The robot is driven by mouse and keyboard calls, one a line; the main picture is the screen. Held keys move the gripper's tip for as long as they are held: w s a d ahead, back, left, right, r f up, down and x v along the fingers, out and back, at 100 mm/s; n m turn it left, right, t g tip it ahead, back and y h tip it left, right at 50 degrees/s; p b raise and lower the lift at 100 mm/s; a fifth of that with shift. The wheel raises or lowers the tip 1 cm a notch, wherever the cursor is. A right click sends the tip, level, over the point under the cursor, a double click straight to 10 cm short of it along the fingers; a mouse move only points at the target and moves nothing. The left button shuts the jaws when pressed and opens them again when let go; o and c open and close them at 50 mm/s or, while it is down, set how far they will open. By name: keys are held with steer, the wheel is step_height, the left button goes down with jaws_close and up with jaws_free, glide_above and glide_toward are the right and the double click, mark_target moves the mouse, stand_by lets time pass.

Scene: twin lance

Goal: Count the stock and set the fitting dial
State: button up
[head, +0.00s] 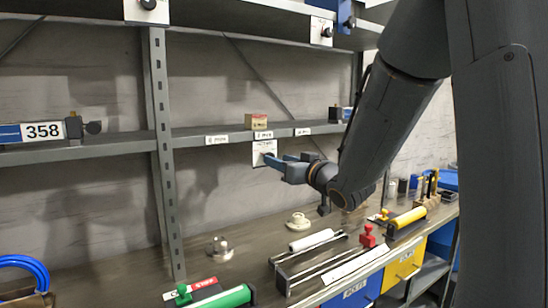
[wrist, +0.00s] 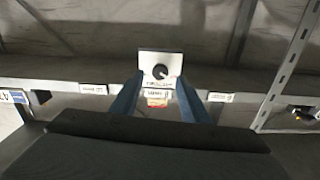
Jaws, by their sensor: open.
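A small white dial plate (head: 262,147) hangs at the front edge of the middle shelf (head: 205,131), below a tan box (head: 257,122). In the wrist view, the plate (wrist: 147,58) carries a round black knob (wrist: 160,72). My gripper (head: 272,160) has its blue fingers spread and pointing at this plate. In the wrist view, the open fingers (wrist: 163,82) flank the knob; I cannot tell if they touch it. The tan box is the only box plainly visible on that shelf section. Two similar dial plates hang at the upper shelf, left (head: 135,12) and right (head: 317,24).
A sign reading 358 (head: 43,131) stands on the left shelf section. An upright post (head: 161,135) divides the shelving. The bench below holds a red-knobbed fixture (head: 367,236), a green-handled tool (head: 221,300), a metal disc (head: 219,247) and a blue coil (head: 25,262).

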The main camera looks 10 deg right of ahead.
steer(key=shift+p+x, duration=0.4)
steer(key=shift+x, duration=1.65)
jaws_close()
steer(key=shift+m+p, duration=0.3)
steer(key=shift+m, duration=0.1)
steer(key=m+p, duration=0.7)
steer(key=m, duration=0.4)
steer(key=shift+d, duration=0.1)
steer(key=shift+f, duration=0.1)
